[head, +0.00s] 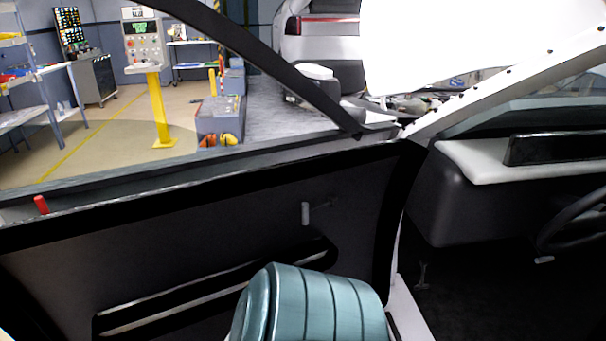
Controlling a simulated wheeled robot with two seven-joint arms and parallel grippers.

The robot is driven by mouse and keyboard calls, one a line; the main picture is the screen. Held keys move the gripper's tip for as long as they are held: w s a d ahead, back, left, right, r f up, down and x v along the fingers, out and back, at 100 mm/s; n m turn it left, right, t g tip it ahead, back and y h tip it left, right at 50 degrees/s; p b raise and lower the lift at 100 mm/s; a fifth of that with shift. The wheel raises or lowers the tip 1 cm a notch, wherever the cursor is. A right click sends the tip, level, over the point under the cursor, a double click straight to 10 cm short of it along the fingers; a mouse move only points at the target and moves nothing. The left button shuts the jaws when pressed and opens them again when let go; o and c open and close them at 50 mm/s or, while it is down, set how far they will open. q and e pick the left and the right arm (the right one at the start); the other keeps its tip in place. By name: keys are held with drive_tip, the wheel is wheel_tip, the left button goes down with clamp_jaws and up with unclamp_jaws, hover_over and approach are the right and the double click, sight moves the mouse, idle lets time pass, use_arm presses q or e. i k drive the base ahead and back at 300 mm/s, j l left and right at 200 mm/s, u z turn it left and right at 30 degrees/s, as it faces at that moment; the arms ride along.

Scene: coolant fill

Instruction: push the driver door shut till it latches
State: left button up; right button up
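The driver door (180,240) stands open, with its dark inner panel facing me. Its front edge meets the car body near the A-pillar (500,85). A small grey inner handle (305,213) and a long pull recess (170,305) show on the panel. The door's rear edge and latch are out of view. A teal ribbed rounded shape hides the lower middle of the door; I cannot tell what it is. Neither of my grippers is in view.
Right of the door are the dashboard (455,200), the steering wheel (575,220) and the pale sill (408,310). Beyond the window opening stand a yellow-post console (158,105), a grey bin unit (218,118) and a shelf rack (40,85) on open floor. The bonnet is raised.

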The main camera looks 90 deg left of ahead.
sight(169, 249)
drive_tip(key=u, duration=3.1)
drive_tip(key=j+z, duration=0.5)
drive_tip(key=z, duration=0.2)
drive_tip(key=j+z, duration=0.15)
drive_tip(key=j, duration=0.3)
drive_tip(key=k+j+z, duration=0.1)
drive_tip(key=j, duration=0.4)
drive_tip(key=k+j+z, duration=0.15)
drive_tip(key=j, duration=0.3)
drive_tip(key=k+j, duration=0.1)
drive_tip(key=j, duration=0.3)
drive_tip(key=k+j, duration=0.1)
drive_tip(key=j, duration=0.3)
drive_tip(key=k+j, duration=0.1)
drive_tip(key=j, duration=0.35)
drive_tip(key=k+j, duration=0.15)
drive_tip(key=j, duration=0.25)
drive_tip(key=k+j, duration=0.1)
drive_tip(key=j, duration=0.3)
drive_tip(key=i+z, duration=0.05)
